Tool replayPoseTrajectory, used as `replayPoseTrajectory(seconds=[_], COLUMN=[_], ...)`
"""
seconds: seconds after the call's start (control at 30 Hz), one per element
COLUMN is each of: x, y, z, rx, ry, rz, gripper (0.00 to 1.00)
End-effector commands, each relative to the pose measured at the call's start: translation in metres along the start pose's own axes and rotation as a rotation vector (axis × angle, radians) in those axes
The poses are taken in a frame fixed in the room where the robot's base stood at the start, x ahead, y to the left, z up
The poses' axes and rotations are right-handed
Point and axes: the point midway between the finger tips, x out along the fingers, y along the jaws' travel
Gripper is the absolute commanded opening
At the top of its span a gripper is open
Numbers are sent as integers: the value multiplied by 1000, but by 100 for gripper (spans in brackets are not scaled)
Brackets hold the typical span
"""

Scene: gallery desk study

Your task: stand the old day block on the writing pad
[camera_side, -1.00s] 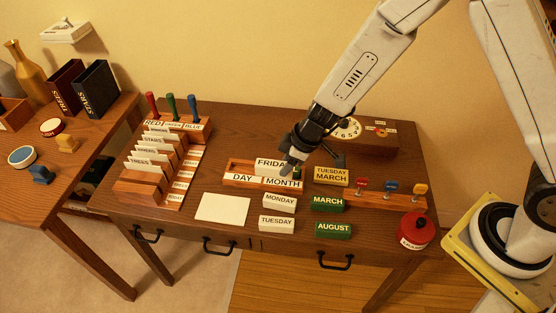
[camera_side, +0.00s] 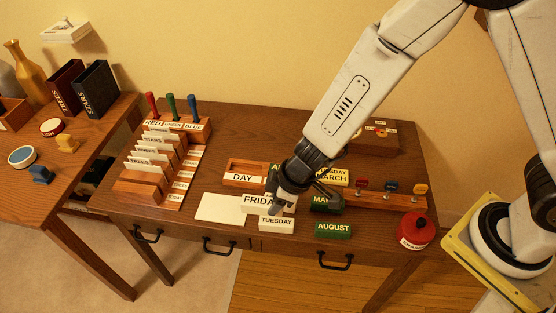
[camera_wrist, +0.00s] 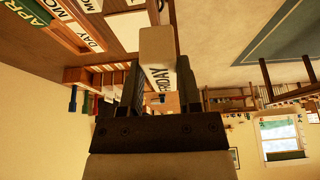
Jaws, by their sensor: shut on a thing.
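The old day block (camera_side: 256,203), white and lettered FRIDAY, is held in my gripper (camera_side: 280,205). The wrist view shows the block (camera_wrist: 158,50) between the two dark fingers. In the side view it overlaps the right end of the writing pad (camera_side: 217,208), a flat cream sheet at the desk's front. I cannot tell whether it touches anything below. The calendar holder (camera_side: 243,181) stands behind; its DAY side looks empty. A green block (camera_wrist: 18,25) lettered APR shows by the holder in the wrist view.
A white TUESDAY block (camera_side: 277,224) and green AUGUST block (camera_side: 333,230) lie in front. A MARCH block (camera_side: 322,203) is partly hidden by my gripper. The MONDAY block is hidden in the side view. A card rack (camera_side: 150,185) stands left of the pad; most of the pad is clear.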

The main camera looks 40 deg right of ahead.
Motion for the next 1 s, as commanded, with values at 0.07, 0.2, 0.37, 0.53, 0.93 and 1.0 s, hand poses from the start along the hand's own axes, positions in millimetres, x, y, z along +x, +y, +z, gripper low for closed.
replayPoseTrajectory(seconds=[0.07, 0.2, 0.37, 0.53, 0.93, 1.0], x=[0, 3, 10, 18, 36, 39], y=[0, 2, 5, 8, 16, 17], z=[-1, -4, -9, -16, -32, -35], rx=[0, 0, -1, 0, -1, 1], ry=[0, 1, 1, 1, 1, 1], rz=[0, 0, 0, 1, 1, 0], gripper=[0, 0, 0, 0, 0, 0])
